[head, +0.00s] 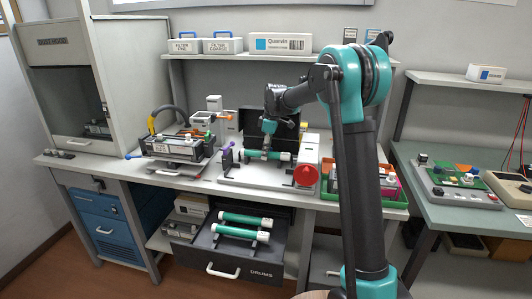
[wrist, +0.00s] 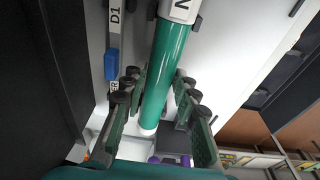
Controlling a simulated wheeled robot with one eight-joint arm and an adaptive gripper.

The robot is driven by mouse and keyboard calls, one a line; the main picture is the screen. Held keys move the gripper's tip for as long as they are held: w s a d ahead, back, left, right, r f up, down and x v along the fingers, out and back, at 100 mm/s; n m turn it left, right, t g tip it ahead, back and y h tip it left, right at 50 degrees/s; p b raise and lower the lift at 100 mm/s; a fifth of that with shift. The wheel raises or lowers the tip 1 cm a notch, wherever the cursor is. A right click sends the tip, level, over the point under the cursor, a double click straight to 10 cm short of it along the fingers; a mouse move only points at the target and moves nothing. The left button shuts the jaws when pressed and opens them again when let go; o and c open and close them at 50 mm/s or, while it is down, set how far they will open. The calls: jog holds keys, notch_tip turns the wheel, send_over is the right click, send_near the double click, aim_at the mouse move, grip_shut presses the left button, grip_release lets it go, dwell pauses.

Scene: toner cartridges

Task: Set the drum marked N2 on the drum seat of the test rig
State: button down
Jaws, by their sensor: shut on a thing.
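My gripper (head: 265,153) is shut on a green drum (head: 281,157) with pale ends, held lying crosswise at the test rig. In the wrist view the drum (wrist: 168,60) runs between the finger pads of my gripper (wrist: 160,98). Its white label (wrist: 181,10) shows an N; the rest is cut off. The seat itself is mostly hidden.
An open drawer marked DRUMS (head: 262,271) below holds two more green drums (head: 245,219). A cartridge unit (head: 172,150) stands left of the rig. A green tray (head: 393,207) with parts is close at right. A shelf (head: 240,57) with boxes runs behind.

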jog(key=shift+f, duration=0.3)
jog(key=c, duration=1.2)
grip_release()
jog(key=shift+o, duration=0.2)
notch_tip(320, 180, up, 12)
jog(key=d, duration=0.1)
jog(key=shift+s+d+r, duration=0.2)
jog(key=shift+d, duration=0.2)
